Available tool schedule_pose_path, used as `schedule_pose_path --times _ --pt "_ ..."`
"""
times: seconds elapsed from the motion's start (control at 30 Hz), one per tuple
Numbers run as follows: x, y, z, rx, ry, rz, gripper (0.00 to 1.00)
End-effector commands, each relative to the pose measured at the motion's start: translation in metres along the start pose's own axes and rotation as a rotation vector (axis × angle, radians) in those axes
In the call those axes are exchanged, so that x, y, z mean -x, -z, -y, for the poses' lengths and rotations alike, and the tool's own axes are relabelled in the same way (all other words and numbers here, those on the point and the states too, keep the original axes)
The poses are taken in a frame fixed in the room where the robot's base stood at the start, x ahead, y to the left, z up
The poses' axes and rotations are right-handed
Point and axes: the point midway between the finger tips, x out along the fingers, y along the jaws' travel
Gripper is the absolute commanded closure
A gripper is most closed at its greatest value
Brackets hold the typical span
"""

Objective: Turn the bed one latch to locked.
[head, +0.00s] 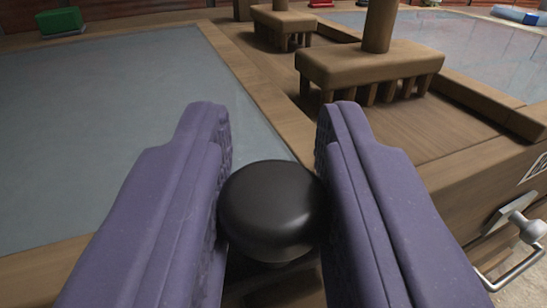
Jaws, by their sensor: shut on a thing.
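My gripper (272,200) has two purple padded fingers in the lower middle of the head view. It is shut on a round black knob (268,208), with a finger against each side. The knob sits by the front corner of a wooden frame around a grey-blue flat bed. I take the knob to be the handle of the bed one latch, but no label on it shows. The latch parts below the knob are mostly hidden by the knob and fingers, so its position cannot be told.
The grey-blue bed surface (110,130) fills the left. Wooden blocks with pegs beneath, one nearer (370,66) and one farther (284,22), stand right of it. A metal handle (515,245) juts out at the lower right. A green block (60,21) lies at the far left.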

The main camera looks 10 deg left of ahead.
Motion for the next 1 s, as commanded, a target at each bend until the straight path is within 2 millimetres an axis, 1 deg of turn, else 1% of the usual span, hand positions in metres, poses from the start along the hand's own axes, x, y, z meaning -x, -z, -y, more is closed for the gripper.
schedule_pose_path --times 0.17,0.37,1.0 --pt "0.0 0.0013 -0.0019 -0.004 0.043 -0.001 1.0" --pt "-0.0004 0.0031 -0.0037 -0.007 0.161 -0.005 1.0" --pt "-0.001 0.0021 -0.0033 0.001 0.76 -0.006 1.0"
